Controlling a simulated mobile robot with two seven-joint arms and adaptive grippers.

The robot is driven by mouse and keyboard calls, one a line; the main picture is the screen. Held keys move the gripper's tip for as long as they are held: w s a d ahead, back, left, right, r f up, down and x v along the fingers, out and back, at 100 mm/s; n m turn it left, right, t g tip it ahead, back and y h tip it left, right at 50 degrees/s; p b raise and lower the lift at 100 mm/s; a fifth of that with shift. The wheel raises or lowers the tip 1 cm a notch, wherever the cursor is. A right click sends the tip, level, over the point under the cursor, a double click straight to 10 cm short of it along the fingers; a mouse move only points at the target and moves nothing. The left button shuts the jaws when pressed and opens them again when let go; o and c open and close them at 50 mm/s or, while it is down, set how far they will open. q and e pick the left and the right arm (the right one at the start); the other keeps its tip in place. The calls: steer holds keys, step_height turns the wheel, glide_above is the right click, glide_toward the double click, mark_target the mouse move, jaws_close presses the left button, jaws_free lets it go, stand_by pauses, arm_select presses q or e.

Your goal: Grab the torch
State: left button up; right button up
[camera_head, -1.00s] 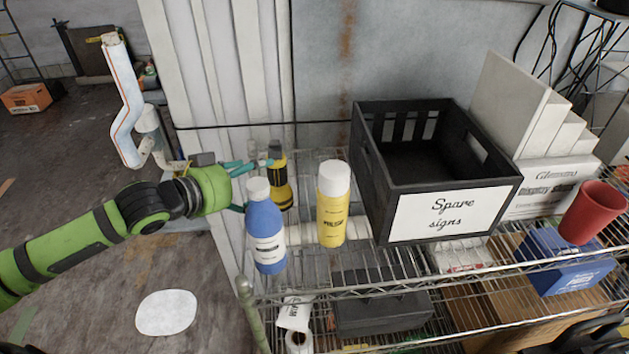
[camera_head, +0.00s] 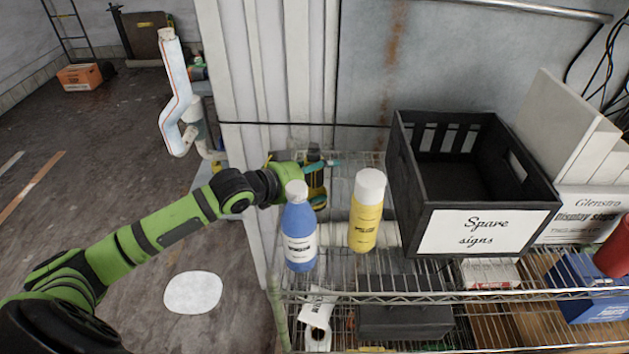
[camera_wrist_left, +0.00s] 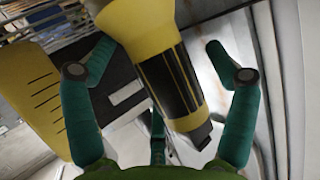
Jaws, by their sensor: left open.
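The torch (camera_head: 316,181) is yellow and black and stands on the wire shelf behind the blue bottle, partly hidden by my left arm's end. In the left wrist view the torch (camera_wrist_left: 172,80) lies between the spread teal fingers of my left gripper (camera_wrist_left: 160,52). The fingers are open, with a visible gap on both sides of the torch. In the head view my left gripper (camera_head: 318,168) is at the torch, mostly hidden behind my wrist. My right gripper is not in view.
A blue bottle (camera_head: 299,232) with a white cap stands just in front of the torch. A yellow bottle (camera_head: 366,215) stands to its right. A black "Spare signs" crate (camera_head: 400,215) fills the shelf further right. A grey wall (camera_head: 360,75) is close behind.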

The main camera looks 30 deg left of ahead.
arm_select(q)
steer(key=c, duration=1.5)
steer(key=shift+r, duration=0.1)
